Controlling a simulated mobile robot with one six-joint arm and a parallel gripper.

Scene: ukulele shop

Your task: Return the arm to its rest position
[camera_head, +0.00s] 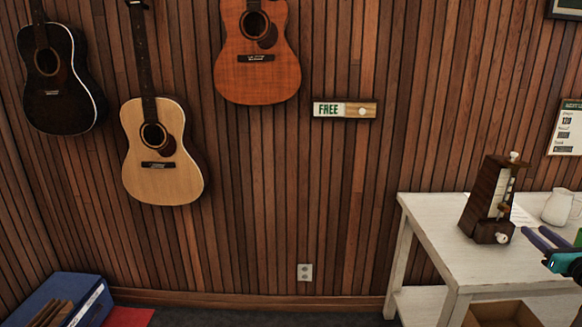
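My gripper (532,233) shows at the right edge, in front of the white table. Its two dark bluish fingers point up and to the left, with a gap between them and nothing visible in the gap. A black and teal part of my arm (564,262) shows behind the fingers, and the rest of the arm is cut off by the picture's edge. The fingers appear close to a dark wooden metronome (487,200), but apart from it in the picture.
The white table (428,211) also holds a pale jar (557,207) and a paper sheet (522,216). A blue box (62,298) sits at the lower left. Guitars (160,185) and a FREE sign (344,110) hang on the wood-slat wall.

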